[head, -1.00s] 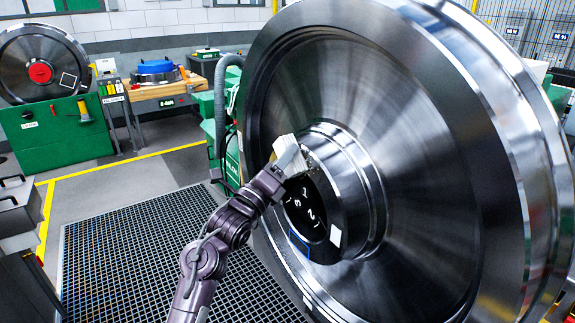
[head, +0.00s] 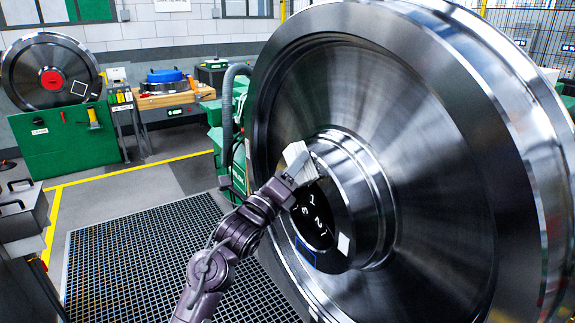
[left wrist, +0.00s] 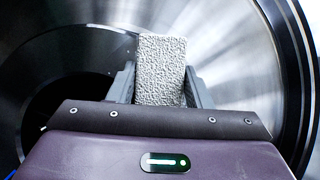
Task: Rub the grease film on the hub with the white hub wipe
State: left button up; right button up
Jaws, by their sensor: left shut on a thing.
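My left gripper (head: 303,170) is shut on the white hub wipe (head: 296,155), a pale, rough-textured block. It holds the wipe at the upper left rim of the steel hub (head: 352,185), which stands out from the middle of the big wheel (head: 440,130). In the left wrist view the wipe (left wrist: 161,65) stands upright between the two dark fingers, with the blurred wheel face behind it. I cannot tell whether the wipe touches the hub. I cannot make out the grease film clearly. My right gripper is not in view.
The dark hub bore (head: 312,218) carries white marks. A white tag (head: 343,243) and a blue square outline (head: 304,253) sit low on the hub. Floor grating (head: 140,260) lies at left. A second wheel (head: 50,72) and a wooden bench (head: 170,98) stand behind.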

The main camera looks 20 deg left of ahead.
pick_arm(q)
jog(key=shift+s+d+b, duration=0.15)
jog(key=shift+s+d, duration=0.6)
jog(key=shift+d, duration=0.2)
jog(key=shift+s+d+b, duration=0.15)
jog(key=shift+s+d, duration=0.55)
jog(key=shift+d, duration=0.25)
jog(key=s+a, duration=0.3)
jog(key=s, duration=0.1)
jog(key=shift+s+a, duration=0.35)
jog(key=shift+a, duration=0.05)
jog(key=shift+s+b, duration=0.1)
jog(key=shift+b, duration=0.2)
jog(key=shift+s+a+b, duration=0.35)
jog(key=shift+s+a, duration=0.55)
jog(key=shift+s, duration=0.2)
